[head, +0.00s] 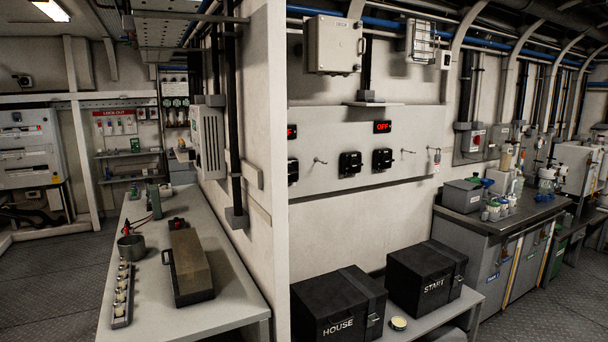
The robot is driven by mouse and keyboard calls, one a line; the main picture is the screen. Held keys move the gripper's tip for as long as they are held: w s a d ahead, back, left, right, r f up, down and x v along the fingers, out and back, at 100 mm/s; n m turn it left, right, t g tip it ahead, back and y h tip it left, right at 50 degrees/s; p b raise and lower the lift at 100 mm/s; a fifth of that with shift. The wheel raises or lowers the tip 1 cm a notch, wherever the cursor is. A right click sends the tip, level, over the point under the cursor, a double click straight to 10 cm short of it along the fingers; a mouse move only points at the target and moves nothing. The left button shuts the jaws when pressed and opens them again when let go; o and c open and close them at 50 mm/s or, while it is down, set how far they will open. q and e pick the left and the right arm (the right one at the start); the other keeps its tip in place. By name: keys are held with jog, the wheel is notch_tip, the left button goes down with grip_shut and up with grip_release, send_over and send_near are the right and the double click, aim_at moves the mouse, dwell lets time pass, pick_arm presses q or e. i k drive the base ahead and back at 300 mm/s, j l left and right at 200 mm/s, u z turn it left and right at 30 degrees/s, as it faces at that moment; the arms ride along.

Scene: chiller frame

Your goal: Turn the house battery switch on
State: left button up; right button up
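A pale wall panel (330,130) stands in the middle of the head view. It carries black switches: one switch (350,162) at its middle, one switch (382,159) to the right, and one switch (292,172) partly hidden by the wall edge on the left. A red OFF display (382,127) sits above the right switch. Another red display (291,131) is cut off by the wall edge. I cannot read which switch is the house one. A black box marked HOUSE (335,326) sits below the panel. Neither gripper is in view.
A black box marked START (428,272) and a small round tin (399,323) share the low bench (425,326). A wall edge (266,170) juts out left of the panel. A table (228,290) with tools stands left, and a lab counter (530,207) stands right. Floor shows at right.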

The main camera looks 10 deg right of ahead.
aim_at(291, 172)
jog(key=i+l, duration=0.1)
jog(key=l, duration=0.85)
jog(key=i+l, duration=0.2)
jog(key=i+l+u, duration=0.1)
jog(key=i, duration=0.3)
jog(key=i+l+u, duration=0.1)
jog(key=i, duration=0.3)
jog(key=i+l+u, duration=0.1)
jog(key=i+l, duration=0.15)
jog(key=i, duration=0.15)
